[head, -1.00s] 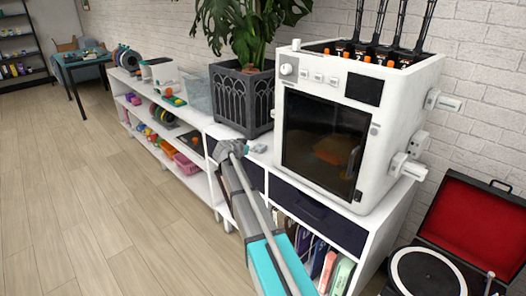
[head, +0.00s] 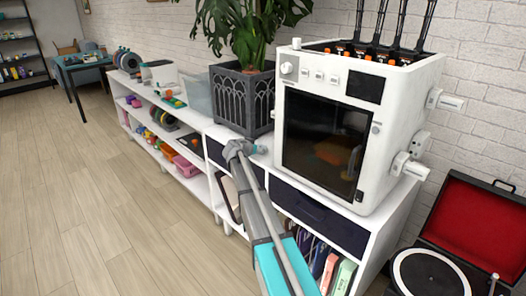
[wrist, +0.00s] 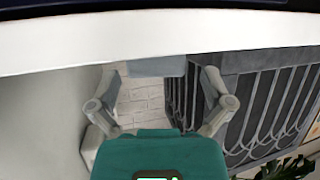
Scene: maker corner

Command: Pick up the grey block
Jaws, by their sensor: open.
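The grey block (wrist: 157,66) lies on the white shelf top, near its front edge in the wrist view. It spans most of the space between the two fingertips of my gripper (wrist: 158,82). My gripper is open, one finger on each side of the block; I cannot tell whether either touches it. The block is mostly hidden or too small to make out clearly there.
The dark grey planter (head: 241,100) with a leafy plant stands close behind my gripper; its ribbed side also shows in the wrist view (wrist: 265,110). The white 3D printer (head: 330,140) stands to the right. Open floor (head: 80,200) lies to the left.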

